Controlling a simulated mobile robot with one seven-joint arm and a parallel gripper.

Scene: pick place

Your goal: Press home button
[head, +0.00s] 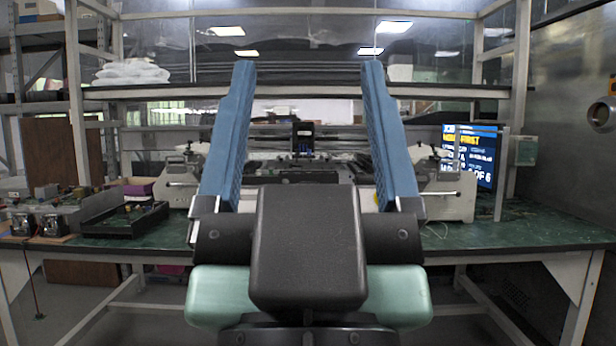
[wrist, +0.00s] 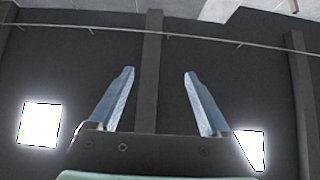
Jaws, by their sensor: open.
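My gripper (head: 308,75) stands upright in the middle of the head view, with two blue fingers spread wide apart and nothing between them. In the wrist view my gripper (wrist: 160,70) also shows open, pointing up at a dark ceiling. No home button can be made out in either view.
A green-topped workbench (head: 520,232) spans the scene behind my gripper. It carries a black tray (head: 122,219) with parts, grey machines (head: 447,197), and a lit screen (head: 478,155). A shelf (head: 290,91) runs above it. The wrist view shows bright ceiling lights (wrist: 40,124).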

